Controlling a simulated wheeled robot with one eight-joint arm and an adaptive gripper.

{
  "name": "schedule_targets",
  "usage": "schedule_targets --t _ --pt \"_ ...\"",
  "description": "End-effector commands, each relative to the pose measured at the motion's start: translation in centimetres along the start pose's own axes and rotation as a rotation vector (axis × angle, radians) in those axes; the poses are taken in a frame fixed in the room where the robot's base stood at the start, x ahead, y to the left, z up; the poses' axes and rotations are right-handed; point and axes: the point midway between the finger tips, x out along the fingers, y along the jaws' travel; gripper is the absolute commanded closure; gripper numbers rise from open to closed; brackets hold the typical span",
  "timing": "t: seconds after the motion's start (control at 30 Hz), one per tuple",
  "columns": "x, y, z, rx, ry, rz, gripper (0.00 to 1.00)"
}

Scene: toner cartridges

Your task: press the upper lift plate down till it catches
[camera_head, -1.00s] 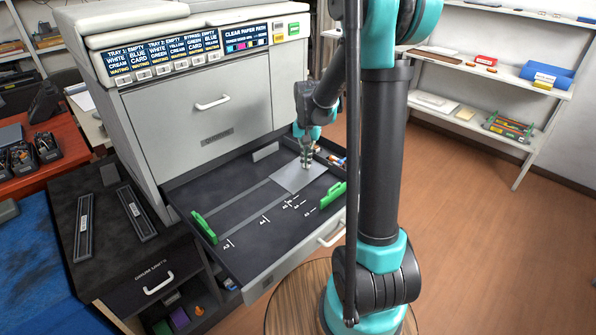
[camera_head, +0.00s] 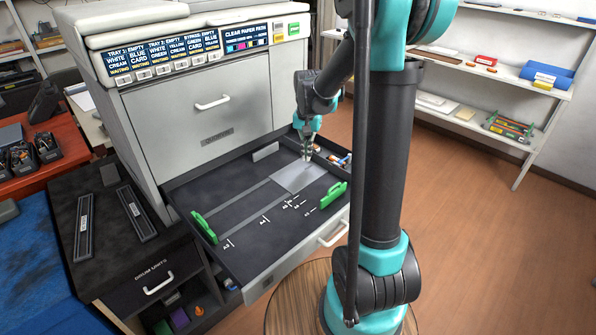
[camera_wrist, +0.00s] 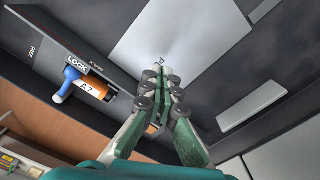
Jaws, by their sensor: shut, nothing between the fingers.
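The lift plate (camera_head: 296,179) is a pale grey rectangle in the floor of the open paper drawer (camera_head: 258,262). It looks about level with the floor; whether it is caught I cannot tell. In the wrist view the plate (camera_wrist: 195,38) lies beyond my fingertips. My gripper (camera_head: 308,158) points down over the plate's far right part, its fingers shut and empty. In the wrist view its fingertips (camera_wrist: 158,92) are together near the plate's edge. Contact is not clear, but they seem a little above it. A blue and orange lever marked LOCK (camera_wrist: 88,84) is beside the plate.
Green paper guides stand left (camera_head: 204,227) and right (camera_head: 333,194) in the drawer. A closed drawer (camera_head: 205,125) is above it. A pale flat pad (camera_wrist: 252,108) lies on the drawer floor.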

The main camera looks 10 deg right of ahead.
Motion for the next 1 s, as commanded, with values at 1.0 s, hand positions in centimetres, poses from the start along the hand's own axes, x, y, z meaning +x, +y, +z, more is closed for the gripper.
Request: schedule_targets --t 1.0 --pt "-6.0 0.0 0.0 0.000 0.000 0.000 1.00"
